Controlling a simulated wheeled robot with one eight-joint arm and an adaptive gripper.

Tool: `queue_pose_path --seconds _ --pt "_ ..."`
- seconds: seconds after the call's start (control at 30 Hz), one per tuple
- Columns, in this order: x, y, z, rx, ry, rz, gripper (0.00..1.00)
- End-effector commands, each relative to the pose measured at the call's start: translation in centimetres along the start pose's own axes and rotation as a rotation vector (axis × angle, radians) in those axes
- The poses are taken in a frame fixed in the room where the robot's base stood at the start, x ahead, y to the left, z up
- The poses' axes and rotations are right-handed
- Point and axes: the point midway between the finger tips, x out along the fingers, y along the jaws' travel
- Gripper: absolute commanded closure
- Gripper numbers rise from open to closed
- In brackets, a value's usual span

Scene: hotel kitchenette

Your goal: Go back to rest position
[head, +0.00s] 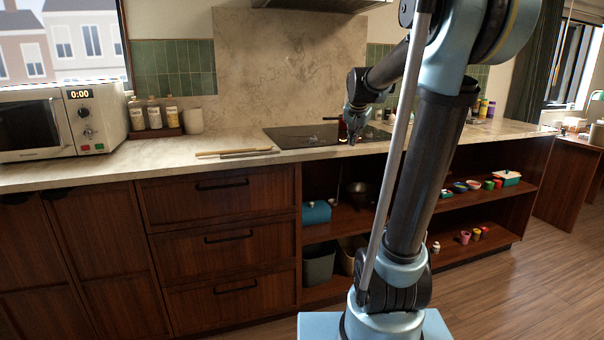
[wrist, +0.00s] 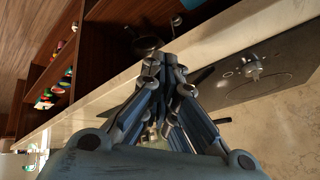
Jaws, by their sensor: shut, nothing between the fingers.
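The cooktop also shows in the wrist view (wrist: 275,88), to the right of the fingers.
Wooden utensils (head: 235,152) lie on the counter (head: 60,176). A microwave (head: 60,122) and a rack of jars (head: 153,115) stand at left. Open shelves (head: 500,212) below hold bowls, cups and a pan (head: 360,192). Floor (head: 540,290) at right is clear.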

Motion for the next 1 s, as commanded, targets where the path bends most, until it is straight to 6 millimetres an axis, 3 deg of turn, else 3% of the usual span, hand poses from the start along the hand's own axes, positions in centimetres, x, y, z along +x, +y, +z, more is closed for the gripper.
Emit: queue_pose_path --seconds 0.2,0.5,0.8,1.0 --pt "-2.0 5.2 7.5 -0.126 -0.078 0.034 1.00" --pt "-3.5 12.0 18.0 -0.303 -0.194 0.063 1.00" --pt "-3.6 18.7 28.5 -0.479 -0.317 0.069 1.00" --pt "-3.0 22.1 34.0 -0.575 -0.385 0.061 1.00"
